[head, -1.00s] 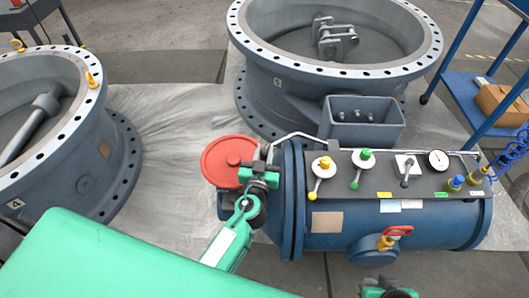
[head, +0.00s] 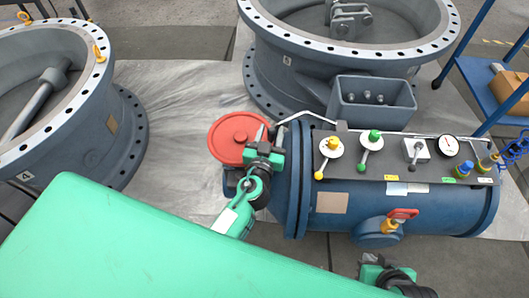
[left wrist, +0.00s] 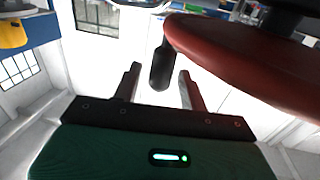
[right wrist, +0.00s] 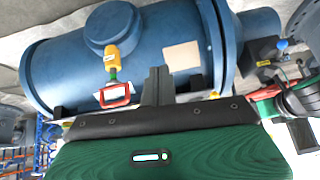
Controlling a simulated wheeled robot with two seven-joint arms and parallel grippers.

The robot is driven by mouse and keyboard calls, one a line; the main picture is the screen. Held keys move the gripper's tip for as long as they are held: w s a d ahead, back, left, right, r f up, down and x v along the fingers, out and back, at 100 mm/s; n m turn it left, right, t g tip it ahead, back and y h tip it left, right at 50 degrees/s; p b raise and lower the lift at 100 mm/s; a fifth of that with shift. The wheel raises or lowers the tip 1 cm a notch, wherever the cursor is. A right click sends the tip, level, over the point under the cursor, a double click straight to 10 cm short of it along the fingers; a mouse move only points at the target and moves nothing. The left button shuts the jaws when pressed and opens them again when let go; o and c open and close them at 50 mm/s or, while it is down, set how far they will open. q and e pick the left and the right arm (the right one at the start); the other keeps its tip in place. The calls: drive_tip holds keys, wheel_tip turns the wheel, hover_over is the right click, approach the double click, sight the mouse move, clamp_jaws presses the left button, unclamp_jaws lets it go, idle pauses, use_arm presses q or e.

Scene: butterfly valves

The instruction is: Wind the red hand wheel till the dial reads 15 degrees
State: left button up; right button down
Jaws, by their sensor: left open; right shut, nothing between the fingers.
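The red hand wheel (head: 237,139) lies roughly level at the left end of the blue cylinder; its red rim also shows in the left wrist view (left wrist: 245,62). A dark handle (left wrist: 162,66) hangs from the rim between the fingers of my left gripper (left wrist: 158,82). My left gripper (head: 268,134) is open, its fingers apart on either side of the handle, at the wheel's right edge. A white round dial (head: 448,146) sits on the dark panel; its reading is too small to tell. My right gripper (right wrist: 157,86) is shut and empty, in front of the cylinder.
The blue cylinder (head: 330,224) carries yellow and green knobbed levers and a red-handled valve (head: 403,213). Large grey flanged valve bodies stand at the left (head: 100,120) and back (head: 270,85). A blue shelf (head: 480,80) is at the right. Floor left of the wheel is clear.

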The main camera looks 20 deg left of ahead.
use_arm(q)
drive_tip(key=s+d+b, duration=0.1)
drive_tip(key=s+b, duration=0.3)
drive_tip(key=s, duration=0.8)
drive_tip(key=shift+s+d, duration=0.2)
drive_tip(key=shift+s, duration=0.15)
use_arm(e)
drive_tip(key=w+a+t+y, duration=0.3)
drive_tip(key=a+t, duration=0.2)
drive_tip(key=a, duration=0.3)
drive_tip(key=shift+a+t+y, duration=0.15)
drive_tip(key=shift+t+y, duration=0.25)
use_arm(q)
drive_tip(key=shift+f, duration=0.1)
use_arm(e)
drive_tip(key=shift+f, duration=0.1)
